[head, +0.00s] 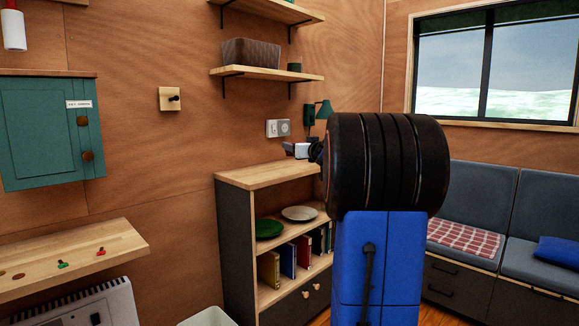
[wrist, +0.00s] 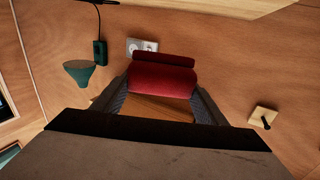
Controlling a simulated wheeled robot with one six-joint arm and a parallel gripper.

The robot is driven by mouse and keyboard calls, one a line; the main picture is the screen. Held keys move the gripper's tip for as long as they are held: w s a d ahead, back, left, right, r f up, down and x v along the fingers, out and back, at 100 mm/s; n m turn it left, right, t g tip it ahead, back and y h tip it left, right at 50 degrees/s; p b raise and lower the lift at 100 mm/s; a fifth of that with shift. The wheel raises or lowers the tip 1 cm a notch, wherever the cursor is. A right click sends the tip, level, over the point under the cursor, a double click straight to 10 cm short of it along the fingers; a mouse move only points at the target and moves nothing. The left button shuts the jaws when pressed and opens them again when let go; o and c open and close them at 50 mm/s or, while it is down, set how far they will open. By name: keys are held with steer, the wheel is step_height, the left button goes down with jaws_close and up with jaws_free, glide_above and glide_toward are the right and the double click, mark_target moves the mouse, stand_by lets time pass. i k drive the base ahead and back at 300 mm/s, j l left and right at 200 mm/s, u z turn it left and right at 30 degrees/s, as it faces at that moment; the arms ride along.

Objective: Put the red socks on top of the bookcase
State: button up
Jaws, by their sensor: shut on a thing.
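In the wrist view, the red socks (wrist: 150,80), a rolled dark red bundle, sit between the two fingertips of my gripper (wrist: 160,88). My gripper is shut on them. The bookcase (head: 240,178) stands against the wall in the head view, with a bare light wooden top. My arm's end is beside and above the right part of that top. I cannot tell whether the socks touch the top.
A wall lamp (head: 324,108) and a socket plate (head: 278,128) are on the wall above the bookcase. A shelf (head: 265,74) with a basket (head: 251,53) hangs higher. Plates and books fill the lower shelves. A grey sofa (head: 484,190) is at right.

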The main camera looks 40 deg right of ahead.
mark_target(286, 168)
steer(key=i+l, duration=0.65)
steer(key=i, duration=0.1)
